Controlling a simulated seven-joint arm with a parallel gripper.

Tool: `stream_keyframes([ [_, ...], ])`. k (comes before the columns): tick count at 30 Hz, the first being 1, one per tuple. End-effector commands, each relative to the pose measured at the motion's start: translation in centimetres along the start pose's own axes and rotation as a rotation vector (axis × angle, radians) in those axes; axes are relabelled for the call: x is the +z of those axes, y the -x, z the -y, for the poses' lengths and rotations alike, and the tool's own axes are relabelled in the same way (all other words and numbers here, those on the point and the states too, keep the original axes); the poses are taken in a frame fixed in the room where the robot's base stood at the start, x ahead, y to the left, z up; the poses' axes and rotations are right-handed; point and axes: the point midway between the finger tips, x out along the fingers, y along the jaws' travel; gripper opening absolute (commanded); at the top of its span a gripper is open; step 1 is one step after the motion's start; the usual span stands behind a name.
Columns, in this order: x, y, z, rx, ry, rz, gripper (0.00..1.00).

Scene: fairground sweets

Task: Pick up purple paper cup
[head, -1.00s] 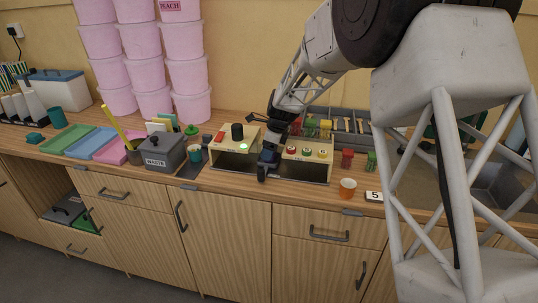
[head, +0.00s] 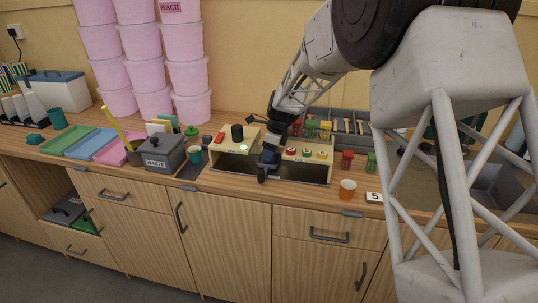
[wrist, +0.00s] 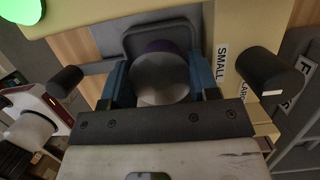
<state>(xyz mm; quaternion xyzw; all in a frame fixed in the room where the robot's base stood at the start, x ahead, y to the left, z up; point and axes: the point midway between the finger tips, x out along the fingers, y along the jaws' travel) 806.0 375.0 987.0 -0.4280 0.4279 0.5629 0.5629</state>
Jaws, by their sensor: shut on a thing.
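The purple paper cup (wrist: 160,76) shows in the wrist view as a round pale grey shape with a dark purple edge at its far side. It sits between the two blue fingers of my gripper (wrist: 160,84), which are shut on it from both sides. In the head view my gripper (head: 267,163) is low at the front of the counter, between two beige stands. The cup cannot be made out there, hidden by the gripper. Whether it touches the surface below is not clear.
The left beige stand (head: 227,141) has a green light, the right one (head: 307,147) coloured buttons. An orange cup (head: 347,188) and a "5" tag (head: 374,197) stand to the right. A grey waste box (head: 163,154) stands to the left. A "SMALL" label (wrist: 221,63) is close beside the gripper.

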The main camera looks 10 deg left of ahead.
Motion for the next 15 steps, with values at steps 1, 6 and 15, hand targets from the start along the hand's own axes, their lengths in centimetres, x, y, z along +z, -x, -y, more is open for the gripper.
stream_keyframes([
  [1, 0.0, 0.0, 0.0, 0.000, 0.000, 0.000, 0.29],
  [6, 0.1, 0.4, 0.0, -0.001, 0.000, 0.000, 0.29],
  [15, 0.9, 3.3, 0.0, -0.001, 0.000, 0.001, 0.29],
])
